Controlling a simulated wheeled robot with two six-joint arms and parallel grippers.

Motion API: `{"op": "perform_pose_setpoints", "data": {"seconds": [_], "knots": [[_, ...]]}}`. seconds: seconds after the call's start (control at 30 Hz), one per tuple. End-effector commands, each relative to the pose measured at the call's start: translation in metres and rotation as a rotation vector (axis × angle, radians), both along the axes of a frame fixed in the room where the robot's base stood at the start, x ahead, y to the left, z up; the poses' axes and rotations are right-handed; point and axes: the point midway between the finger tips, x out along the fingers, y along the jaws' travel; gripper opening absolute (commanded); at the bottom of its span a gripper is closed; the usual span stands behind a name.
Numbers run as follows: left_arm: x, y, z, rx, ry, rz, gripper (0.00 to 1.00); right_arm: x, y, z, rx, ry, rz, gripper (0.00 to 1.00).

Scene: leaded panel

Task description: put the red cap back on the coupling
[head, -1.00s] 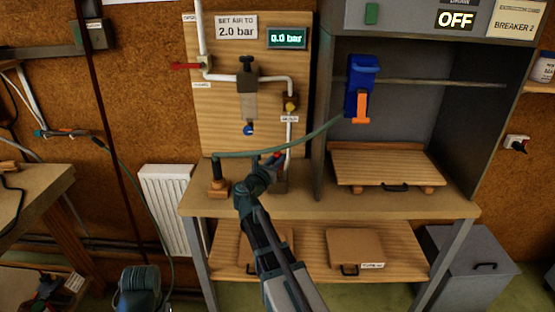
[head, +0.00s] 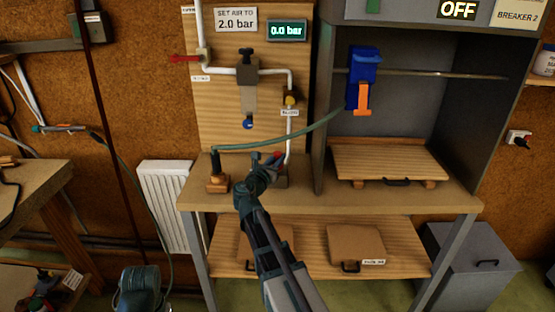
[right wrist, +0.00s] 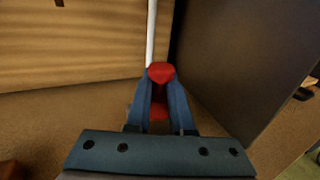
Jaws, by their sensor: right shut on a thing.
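My right gripper (head: 272,163) is over the bench in front of the wooden panel, at the lower end of the white pipe. It is shut on the red cap (right wrist: 160,71), which shows between the blue fingers in the right wrist view. Red also shows below it between the fingers. In the head view only a little red shows at the fingertips. I cannot make out the coupling; the gripper may hide it. In the right wrist view the white pipe (right wrist: 151,35) runs down behind the cap; I cannot tell whether they touch.
A green hose (head: 292,141) arches behind my right gripper, from a dark post on a wooden block (head: 217,182) towards the blue and orange tool (head: 363,78). The grey cabinet wall (right wrist: 235,60) stands close on the right.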

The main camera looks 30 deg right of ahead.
Motion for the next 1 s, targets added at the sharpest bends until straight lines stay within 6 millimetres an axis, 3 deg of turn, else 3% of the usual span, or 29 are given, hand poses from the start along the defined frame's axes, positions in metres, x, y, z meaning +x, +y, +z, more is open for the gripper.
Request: {"op": "perform_pose_setpoints", "data": {"seconds": [0.07, 0.1, 0.3, 0.67, 1.0], "knots": [[0.000, 0.000, -0.003, 0.000, 0.000, 0.000, 0.71, 0.000, 0.000, -0.003, 0.000, 0.000, 0.000, 0.00], [0.000, 0.000, -0.002, 0.000, 0.000, 0.000, 0.71, 0.000, 0.000, -0.002, 0.000, 0.000, 0.000, 0.24], [0.000, 0.000, -0.002, 0.000, 0.000, 0.000, 0.71, 0.000, 0.000, -0.002, 0.000, 0.000, 0.000, 0.55], [0.000, 0.000, -0.002, 0.000, 0.000, 0.000, 0.71, -0.004, 0.005, -0.002, 0.000, 0.000, 0.001, 0.55], [0.000, 0.000, 0.000, 0.000, 0.000, 0.000, 0.71, -0.044, 0.058, 0.000, 0.000, 0.000, 0.004, 0.55]]}}
